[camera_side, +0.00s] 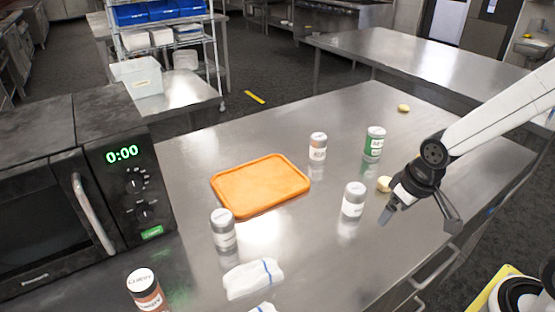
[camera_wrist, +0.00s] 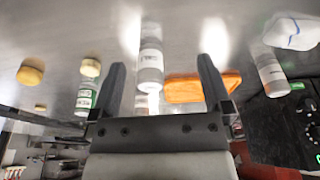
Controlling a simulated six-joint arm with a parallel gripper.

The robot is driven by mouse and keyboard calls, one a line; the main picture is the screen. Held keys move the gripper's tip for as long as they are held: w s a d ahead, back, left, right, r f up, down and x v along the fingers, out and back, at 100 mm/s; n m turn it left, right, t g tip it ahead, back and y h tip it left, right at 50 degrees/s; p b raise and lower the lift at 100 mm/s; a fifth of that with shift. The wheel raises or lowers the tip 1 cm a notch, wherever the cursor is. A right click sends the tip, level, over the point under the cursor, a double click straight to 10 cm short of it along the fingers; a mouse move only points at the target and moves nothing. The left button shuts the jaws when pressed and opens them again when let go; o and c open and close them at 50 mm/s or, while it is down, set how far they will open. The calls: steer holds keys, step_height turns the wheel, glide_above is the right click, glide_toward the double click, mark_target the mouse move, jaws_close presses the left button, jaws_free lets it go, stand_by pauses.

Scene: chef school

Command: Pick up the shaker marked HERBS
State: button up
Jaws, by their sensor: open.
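Several shakers stand on the steel table. One has a green label (camera_side: 375,142), at the back right; its lettering is too small to read surely. It also shows in the wrist view (camera_wrist: 86,97), left of the fingers. A grey-white shaker (camera_side: 354,200) stands nearer my gripper, and in the wrist view it (camera_wrist: 151,58) appears between the fingers. Another pale shaker (camera_side: 318,147) stands behind it, and one more (camera_side: 223,231) is at the left. I cannot read HERBS on any of them. My gripper (camera_side: 421,218) is open and empty, to the right of the near grey-white shaker. Its fingers (camera_wrist: 161,66) are apart.
An orange tray (camera_side: 260,186) lies mid-table. A black microwave (camera_side: 80,185) stands at the left. A brown-red shaker (camera_side: 146,290) and a white cloth (camera_side: 253,279) are near the front. Small yellow round items (camera_side: 384,184) lie near my gripper and farther back. The back right is mostly clear.

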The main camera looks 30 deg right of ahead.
steer(key=shift+w+v, duration=0.55)
steer(key=shift+v, duration=1.8)
steer(key=w+d+m+t+y, duration=0.3)
steer(key=w+m+y, duration=0.3)
steer(key=w+m, duration=1.25)
steer(key=w+d+m+t, duration=0.6)
steer(key=w+d+m, duration=0.5)
steer(key=w, duration=0.1)
steer(key=m, duration=0.1)
glide_toward(318, 149)
steer(key=w, duration=0.3)
steer(key=shift+w+d+f+t, duration=0.25)
steer(key=shift+d+t, duration=0.05)
steer(key=shift+d, duration=0.1)
steer(key=shift+w, duration=0.1)
steer(key=shift+x, duration=1.2)
